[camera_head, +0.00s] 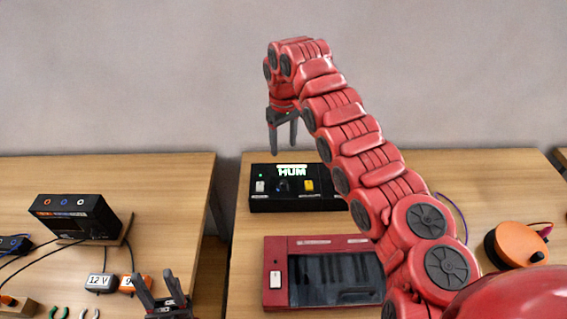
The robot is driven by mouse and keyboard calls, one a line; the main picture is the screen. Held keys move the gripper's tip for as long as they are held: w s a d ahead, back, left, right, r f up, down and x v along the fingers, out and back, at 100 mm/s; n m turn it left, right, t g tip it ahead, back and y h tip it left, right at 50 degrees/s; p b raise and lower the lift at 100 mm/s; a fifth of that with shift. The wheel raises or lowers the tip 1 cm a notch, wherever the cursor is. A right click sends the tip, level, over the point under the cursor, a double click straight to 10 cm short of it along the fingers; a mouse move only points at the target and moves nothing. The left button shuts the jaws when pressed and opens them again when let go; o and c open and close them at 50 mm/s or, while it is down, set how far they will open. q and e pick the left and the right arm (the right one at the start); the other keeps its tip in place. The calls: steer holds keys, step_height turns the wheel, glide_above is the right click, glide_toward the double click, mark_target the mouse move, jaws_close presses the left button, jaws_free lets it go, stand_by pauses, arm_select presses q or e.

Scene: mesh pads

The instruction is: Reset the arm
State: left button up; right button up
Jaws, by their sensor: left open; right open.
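My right arm, red and segmented, rises from the lower right and arches up to the middle of the head view. Its gripper (283,140) points down with its fingers apart and empty, above and in front of the black box with the lit HUM label (330,203). My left gripper (163,291) shows at the bottom left, its dark fingers pointing up and apart, with nothing between them. The rest of my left arm is out of view.
A red device with a dark panel (275,300) lies on the right table (480,165), partly behind my arm. An orange round thing (517,243) is at right. The left table (165,175) holds a black box (75,217), cables and a 12 V block (99,284). A gap separates the tables.

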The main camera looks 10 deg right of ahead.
step_height(320, 180, up, 2)
steer(key=shift+r, duration=0.1)
stand_by(0.4)
